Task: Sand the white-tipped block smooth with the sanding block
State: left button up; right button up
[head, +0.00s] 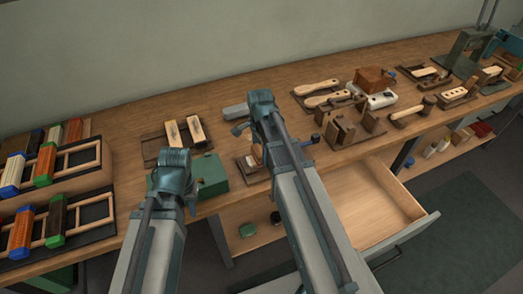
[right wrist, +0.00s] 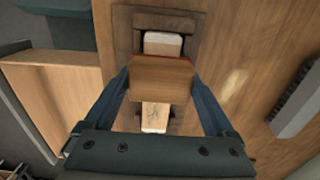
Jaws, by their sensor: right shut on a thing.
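The white-tipped block (right wrist: 163,43) lies in a brown wooden holder (right wrist: 186,22) in the right wrist view, its pale ends showing on both sides of the sanding block. The brown sanding block (right wrist: 160,78) lies across its middle and hides that part; I cannot tell if they touch. My right gripper (right wrist: 160,85) is shut on the sanding block, a finger on each side. In the head view my right gripper (head: 262,118) is above the holder (head: 246,166) and hides most of it. My left gripper (head: 172,170) is over the table's front, its jaws unclear.
A grey bar (head: 235,111) lies behind my right gripper. A green box (head: 208,178) stands beside my left gripper. An open drawer (head: 365,200) juts out at the front right. Brushes and wooden tools crowd the bench's right side; racks with coloured blocks (head: 60,215) fill the left.

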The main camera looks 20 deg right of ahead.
jog(key=shift+r, duration=0.1)
notch_tip(320, 180, up, 6)
jog(key=p, duration=0.6)
notch_tip(320, 180, up, 3)
jog(key=p, duration=0.3)
dwell(0.4)
